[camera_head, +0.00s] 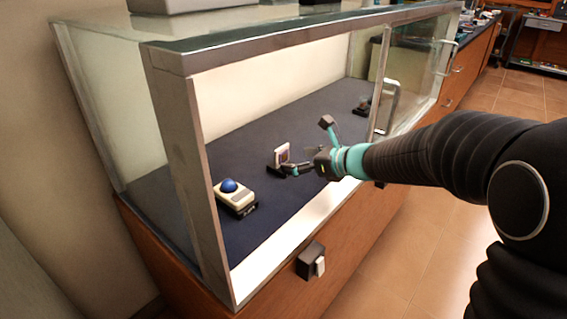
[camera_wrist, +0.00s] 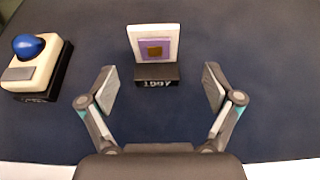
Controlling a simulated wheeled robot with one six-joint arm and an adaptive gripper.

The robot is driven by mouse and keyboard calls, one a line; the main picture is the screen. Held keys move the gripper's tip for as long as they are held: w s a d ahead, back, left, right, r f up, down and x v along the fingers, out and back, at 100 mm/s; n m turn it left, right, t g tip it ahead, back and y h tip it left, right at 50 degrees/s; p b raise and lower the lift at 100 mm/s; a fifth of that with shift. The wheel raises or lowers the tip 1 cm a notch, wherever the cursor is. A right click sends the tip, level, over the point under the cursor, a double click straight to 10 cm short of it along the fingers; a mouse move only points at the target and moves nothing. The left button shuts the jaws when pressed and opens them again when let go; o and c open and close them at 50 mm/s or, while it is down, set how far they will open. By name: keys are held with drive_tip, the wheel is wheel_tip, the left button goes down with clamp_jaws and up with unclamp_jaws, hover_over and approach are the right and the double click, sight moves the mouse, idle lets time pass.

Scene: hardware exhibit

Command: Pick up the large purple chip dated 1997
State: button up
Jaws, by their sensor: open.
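The large purple chip (camera_wrist: 154,46) has a pale border and a dark gold centre square. It stands upright on a small black stand (camera_wrist: 157,75) marked 1997, on the dark blue floor of the display case. In the head view the chip (camera_head: 282,153) is partly beside my gripper (camera_head: 308,148), inside the case. In the wrist view my gripper (camera_wrist: 160,90) is open and empty. Its two fingers are spread left and right, nearer the camera than the stand, with the chip ahead between them. Neither finger visibly touches the chip.
A cream trackball (camera_wrist: 33,62) with a blue ball stands left of the chip; it also shows in the head view (camera_head: 236,197). The case's metal frame (camera_head: 190,180) and a glass door with a handle (camera_head: 391,105) border the opening. Bare mat (camera_head: 245,145) surrounds the chip.

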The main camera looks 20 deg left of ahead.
sight(285, 159)
drive_tip(key=shift+x, duration=1.55)
drive_tip(key=shift+s+p+x, duration=0.1)
drive_tip(key=shift+p+x, duration=0.1)
drive_tip(key=shift+x, duration=1.05)
drive_tip(key=shift+s+p+x, duration=0.15)
drive_tip(key=shift+p+x, duration=0.05)
drive_tip(key=shift+x, duration=1.05)
drive_tip(key=shift+a+r, duration=0.1)
drive_tip(key=c, duration=1.3)
